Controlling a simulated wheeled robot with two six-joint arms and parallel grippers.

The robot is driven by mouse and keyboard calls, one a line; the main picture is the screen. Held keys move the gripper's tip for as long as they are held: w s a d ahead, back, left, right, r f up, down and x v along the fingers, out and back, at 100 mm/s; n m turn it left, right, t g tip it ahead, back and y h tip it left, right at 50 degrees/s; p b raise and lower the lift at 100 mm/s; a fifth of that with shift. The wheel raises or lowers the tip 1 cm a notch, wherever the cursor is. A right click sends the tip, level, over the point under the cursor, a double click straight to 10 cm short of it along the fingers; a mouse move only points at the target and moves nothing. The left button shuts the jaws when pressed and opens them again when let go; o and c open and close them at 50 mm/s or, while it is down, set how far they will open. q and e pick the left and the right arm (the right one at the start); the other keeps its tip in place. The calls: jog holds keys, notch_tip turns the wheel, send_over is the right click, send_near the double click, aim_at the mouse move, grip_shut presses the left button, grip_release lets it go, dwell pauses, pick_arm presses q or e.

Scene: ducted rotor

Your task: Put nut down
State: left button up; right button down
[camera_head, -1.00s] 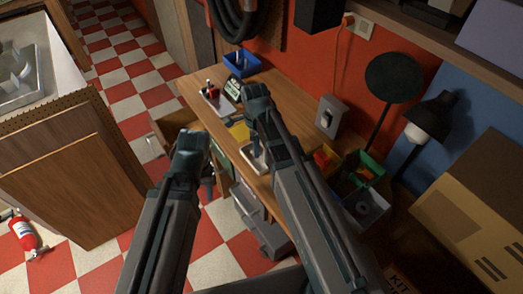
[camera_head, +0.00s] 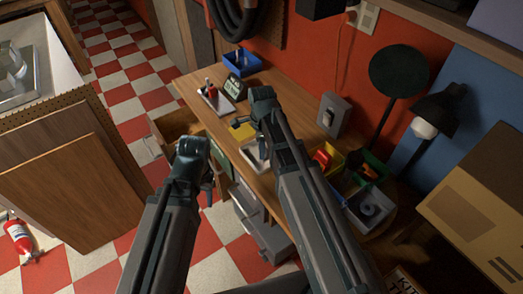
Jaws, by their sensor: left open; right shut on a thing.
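My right gripper (camera_head: 241,124) is over the middle of the wooden workbench (camera_head: 190,82), its fingers pointing left near a yellow piece (camera_head: 247,131) and a white tray (camera_head: 251,157). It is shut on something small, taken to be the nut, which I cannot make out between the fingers. My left gripper (camera_head: 208,188) is open, at the bench's front edge and left of the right arm. No loose nut can be told apart on the bench.
Coloured bins (camera_head: 345,183) and a lamp (camera_head: 438,110) are right. A drawer (camera_head: 176,126) stands open.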

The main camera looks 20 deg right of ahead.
jog(key=shift+f, duration=0.15)
jog(key=c, duration=0.5)
grip_release()
notch_tip(320, 180, up, 12)
jog(key=r+p, duration=0.1)
jog(key=p, duration=1.1)
jog(key=s+a+n, duration=0.3)
jog(key=s+n, duration=0.1)
jog(key=n, duration=0.4)
jog(key=s+a+n, duration=0.3)
jog(key=s+n, duration=0.2)
jog(key=n, duration=0.3)
jog(key=s+a+n+h, duration=0.1)
jog(key=s+a+n, duration=0.3)
jog(key=n, duration=0.3)
jog(key=shift+s+f+n, duration=0.25)
jog(key=shift+s+n, duration=0.15)
jog(key=shift+s, duration=0.35)
